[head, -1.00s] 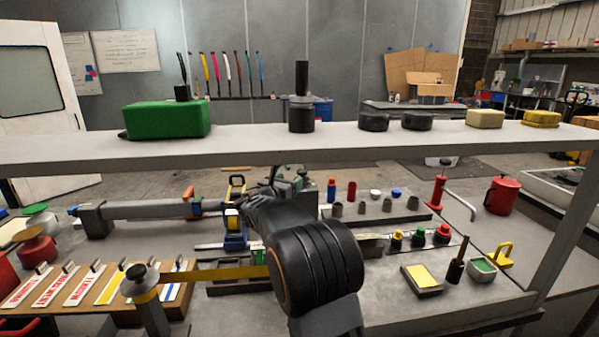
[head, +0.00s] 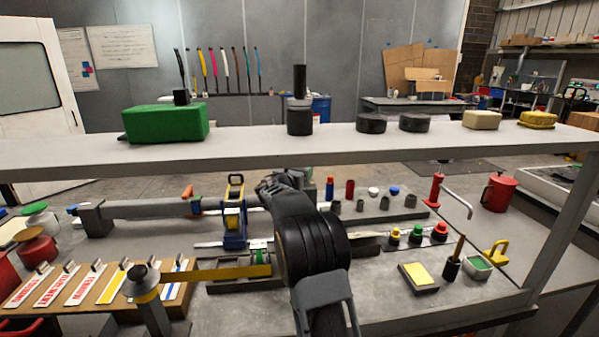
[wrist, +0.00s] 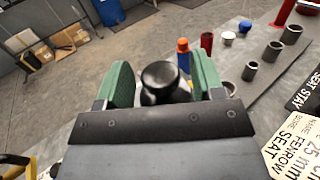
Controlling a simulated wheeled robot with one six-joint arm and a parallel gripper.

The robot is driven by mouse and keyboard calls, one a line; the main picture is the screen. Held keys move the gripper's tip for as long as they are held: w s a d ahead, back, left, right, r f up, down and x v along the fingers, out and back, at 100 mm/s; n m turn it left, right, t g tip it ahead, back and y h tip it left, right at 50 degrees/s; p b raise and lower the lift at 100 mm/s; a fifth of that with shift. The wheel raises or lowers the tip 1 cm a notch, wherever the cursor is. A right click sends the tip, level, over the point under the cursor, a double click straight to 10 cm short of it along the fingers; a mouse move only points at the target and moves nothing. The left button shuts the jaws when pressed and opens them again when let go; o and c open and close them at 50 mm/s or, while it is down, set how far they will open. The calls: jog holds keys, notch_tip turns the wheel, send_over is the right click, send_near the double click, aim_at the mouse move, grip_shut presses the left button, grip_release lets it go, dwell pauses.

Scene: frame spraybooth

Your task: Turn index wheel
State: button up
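In the wrist view my gripper (wrist: 164,72) has its two green-padded fingers apart. A round black knob (wrist: 160,82) shows between them, with a narrow gap on each side; I cannot tell how deep it sits or whether it is touched. The knob may belong to the index wheel, but no wheel shows clearly. In the head view my arm crosses the bench and hides what lies behind it; my gripper is hard to make out there. A blue-framed device with a yellow part (head: 233,218) stands just left of my arm.
A shelf (head: 400,146) spans above the bench, with a green box (head: 165,122) and a dark cylinder on it. A grey tube (head: 140,208) lies at the left. Labelled tags (head: 80,288) are at front left. Red, green and yellow buttons (head: 417,234) are to the right of my arm.

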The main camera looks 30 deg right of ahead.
jog(key=c, duration=0.8)
jog(key=shift+f+b, duration=0.1)
jog(key=shift+b, duration=0.2)
